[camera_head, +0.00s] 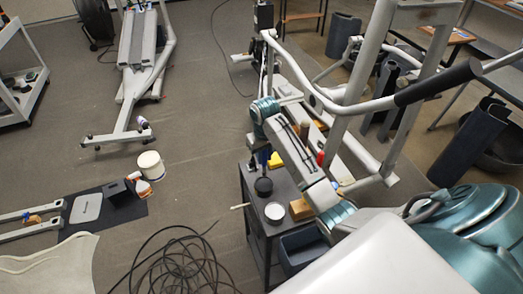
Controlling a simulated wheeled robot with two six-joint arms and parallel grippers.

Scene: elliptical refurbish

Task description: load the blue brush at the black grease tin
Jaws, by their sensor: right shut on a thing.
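My right arm reaches in from the right, and its small, partly hidden right gripper (257,160) points down over the dark cart. It is shut on the blue brush (264,157), whose blue handle stands roughly upright. A round black tin (263,187) sits on the cart top just below the brush. I cannot tell whether the bristles touch it. A second dark-rimmed tin with a pale inside (274,212) stands nearer. My left gripper is outside the picture.
The grey elliptical frame (345,105) rises close beside my arm. A coiled black cable (178,265) lies on the floor. Open floor lies left of the cart.

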